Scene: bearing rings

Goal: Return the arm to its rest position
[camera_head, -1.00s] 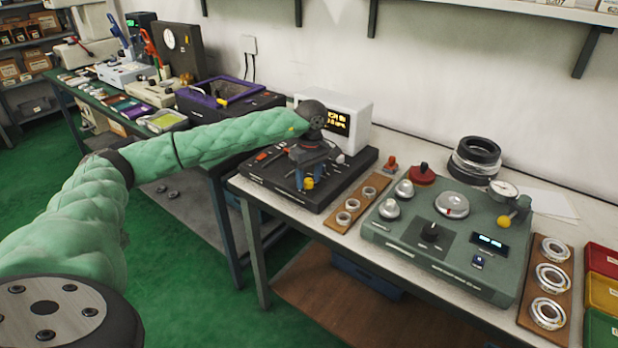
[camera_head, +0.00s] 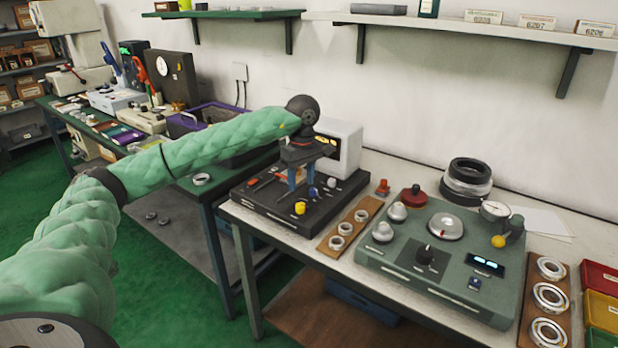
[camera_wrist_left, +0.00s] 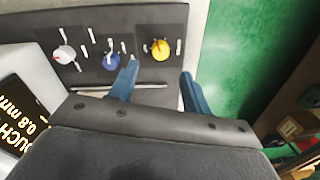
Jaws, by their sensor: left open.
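My left arm (camera_head: 180,158), in green padding, reaches from the left across the gap between two tables. My left gripper (camera_head: 301,190) points down over a black panel (camera_head: 262,206), with its two blue fingers open and empty. A yellow knob (camera_head: 300,208) shows just below the fingertips, apart from them. In the left wrist view the open fingers (camera_wrist_left: 158,80) show above the panel, with the yellow knob (camera_wrist_left: 160,49), a blue knob (camera_wrist_left: 111,61) and a white knob (camera_wrist_left: 64,54) beyond. My right gripper is not in view.
A white display box (camera_head: 345,140) stands close behind the gripper. Right of the panel lie a wooden strip with rings (camera_head: 326,245), a green instrument (camera_head: 395,262) and stacked black rings (camera_head: 468,180). A shelf (camera_head: 470,33) hangs on the wall above.

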